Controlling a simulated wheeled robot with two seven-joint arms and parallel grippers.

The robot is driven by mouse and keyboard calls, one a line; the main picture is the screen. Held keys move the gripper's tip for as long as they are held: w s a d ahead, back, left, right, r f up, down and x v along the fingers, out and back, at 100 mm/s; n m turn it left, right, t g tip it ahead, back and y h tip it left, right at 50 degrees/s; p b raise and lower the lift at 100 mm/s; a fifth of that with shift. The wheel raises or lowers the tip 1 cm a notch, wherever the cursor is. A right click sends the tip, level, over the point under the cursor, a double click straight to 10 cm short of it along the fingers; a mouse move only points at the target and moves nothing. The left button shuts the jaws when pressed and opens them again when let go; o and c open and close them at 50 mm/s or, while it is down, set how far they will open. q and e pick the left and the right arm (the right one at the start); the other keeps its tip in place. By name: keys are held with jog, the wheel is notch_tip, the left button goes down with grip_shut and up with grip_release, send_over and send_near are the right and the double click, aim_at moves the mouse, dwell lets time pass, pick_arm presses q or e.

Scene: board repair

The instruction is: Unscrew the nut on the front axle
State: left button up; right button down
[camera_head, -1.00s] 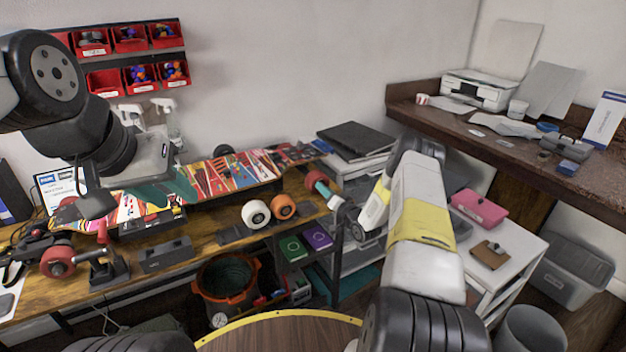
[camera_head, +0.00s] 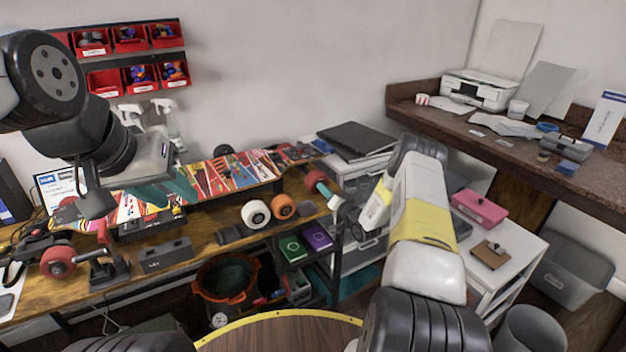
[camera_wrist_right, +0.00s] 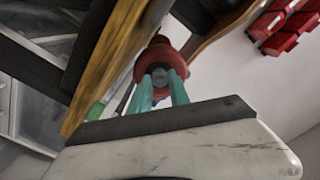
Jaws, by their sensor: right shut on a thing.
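A skateboard deck with a colourful print (camera_head: 229,174) lies along the workbench. A red wheel (camera_head: 315,179) is at its right end; in the right wrist view, the wheel (camera_wrist_right: 161,54) has a grey nut or axle end (camera_wrist_right: 160,77) at its centre. My right gripper (camera_head: 326,190) reaches this wheel from the right. Its teal fingers (camera_wrist_right: 162,88) are closed around the grey nut, against the wheel's face.
A white wheel (camera_head: 256,214) and an orange wheel (camera_head: 283,206) stand on the workbench front. Red parts bins (camera_head: 130,73) hang on the wall. An orange bucket (camera_head: 227,280) is below. A white cart (camera_head: 499,268) with a pink box (camera_head: 479,208) stands right of my right arm.

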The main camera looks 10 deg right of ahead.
jog(key=n, duration=0.3)
jog(key=shift+n, duration=1.4)
jog(key=shift+n, duration=1.2)
jog(key=n, duration=0.3)
jog(key=shift+n, duration=0.3)
